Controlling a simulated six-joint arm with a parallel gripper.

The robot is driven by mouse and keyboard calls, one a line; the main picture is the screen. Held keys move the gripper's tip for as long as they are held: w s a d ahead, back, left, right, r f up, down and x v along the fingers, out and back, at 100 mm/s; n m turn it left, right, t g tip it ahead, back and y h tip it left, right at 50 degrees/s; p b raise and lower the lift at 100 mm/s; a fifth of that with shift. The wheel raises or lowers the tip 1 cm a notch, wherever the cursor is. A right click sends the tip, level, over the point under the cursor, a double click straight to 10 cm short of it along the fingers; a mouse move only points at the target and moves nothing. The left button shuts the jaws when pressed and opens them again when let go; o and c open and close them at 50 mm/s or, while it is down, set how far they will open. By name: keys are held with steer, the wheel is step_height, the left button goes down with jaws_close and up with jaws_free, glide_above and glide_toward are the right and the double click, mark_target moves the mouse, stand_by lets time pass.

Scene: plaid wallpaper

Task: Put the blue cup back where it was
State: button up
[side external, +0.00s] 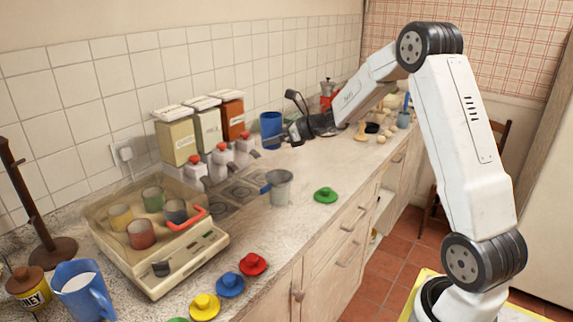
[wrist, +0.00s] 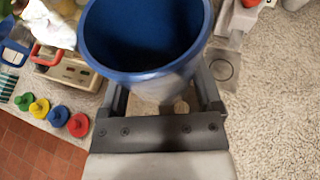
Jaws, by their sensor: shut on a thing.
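The blue cup (side external: 270,124) is at the end of my arm, near the back wall and right of the canisters. In the wrist view the blue cup (wrist: 150,35) is large and close, with its open mouth and dark, seemingly empty inside facing the camera. My gripper (side external: 277,140) is shut on it, with one finger on each side of its wall in the wrist view (wrist: 160,92). The cup looks about upright. I cannot tell from the side view whether its base touches the counter.

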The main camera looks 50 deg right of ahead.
steer(key=s+a+f, duration=0.2)
steer(key=s+a, duration=1)
steer(key=s, duration=0.1)
steer(key=shift+s+a+f, duration=0.15)
steer(key=shift+a+f, duration=0.05)
steer(key=shift+f, duration=0.6)
steer(key=shift+s+a+f, duration=0.2)
steer(key=shift+a+f, duration=0.05)
steer(key=shift+f, duration=0.6)
steer(key=shift+s+a+f, duration=0.15)
steer(key=shift+a+f, duration=0.05)
steer(key=shift+f, duration=0.6)
steer(key=w+f, duration=0.3)
steer(key=w, duration=0.1)
steer(key=w+d+f, duration=0.1)
steer(key=w+f, duration=0.1)
steer(key=w, duration=0.2)
steer(key=w+f, duration=0.3)
steer(key=w, duration=0.1)
steer(key=shift+w+d+f, duration=0.3)
steer(key=shift+w, duration=0.05)
steer(key=shift+w+f, duration=0.35)
